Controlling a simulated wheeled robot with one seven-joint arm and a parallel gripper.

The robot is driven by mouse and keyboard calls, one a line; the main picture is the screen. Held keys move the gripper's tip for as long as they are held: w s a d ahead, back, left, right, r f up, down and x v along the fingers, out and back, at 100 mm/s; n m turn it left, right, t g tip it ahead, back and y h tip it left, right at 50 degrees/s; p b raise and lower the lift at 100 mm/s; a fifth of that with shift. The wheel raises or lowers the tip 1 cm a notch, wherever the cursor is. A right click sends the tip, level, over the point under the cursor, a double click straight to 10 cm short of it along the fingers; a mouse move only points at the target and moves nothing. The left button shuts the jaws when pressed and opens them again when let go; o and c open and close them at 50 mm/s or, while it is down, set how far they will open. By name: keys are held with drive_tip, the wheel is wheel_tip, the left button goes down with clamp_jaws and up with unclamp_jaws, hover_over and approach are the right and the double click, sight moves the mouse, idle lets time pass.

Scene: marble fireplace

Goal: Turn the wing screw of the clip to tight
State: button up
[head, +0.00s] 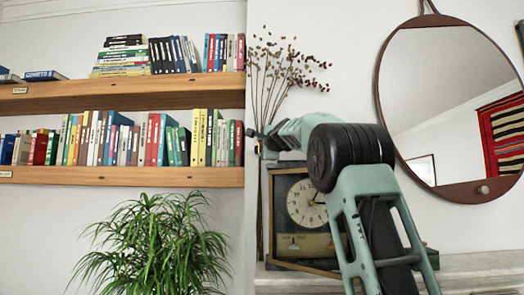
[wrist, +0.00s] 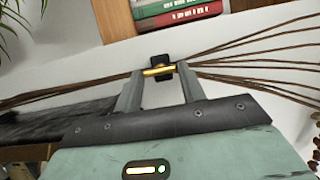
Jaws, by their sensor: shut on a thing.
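The wing screw (wrist: 160,72) shows in the wrist view as a small gold-coloured bar between my fingertips. Behind it is the small black clip (wrist: 157,60), set on the bundle of dried stems (wrist: 225,62). My gripper (wrist: 161,79) is shut on the wing screw, with one finger at each end of the bar. In the head view my gripper (head: 258,136) reaches left to the stems (head: 273,80), in front of the wall. The clip and screw are too small and too covered there to make out. I cannot tell how tight the screw is.
A framed clock (head: 305,205) stands on the marble mantel (head: 470,268) behind my arm. A round mirror (head: 455,85) hangs at right. Bookshelves (head: 120,176) and a leafy plant (head: 155,245) are at left. Books (wrist: 180,14) also show above in the wrist view.

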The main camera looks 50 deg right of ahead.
drive_tip(key=shift+a+r, duration=0.1)
drive_tip(key=shift+r, duration=0.05)
drive_tip(key=o, duration=1)
drive_tip(key=b+v, duration=0.5)
drive_tip(key=v, duration=1.3)
drive_tip(key=shift+a+b, duration=0.1)
drive_tip(key=shift+b, duration=0.2)
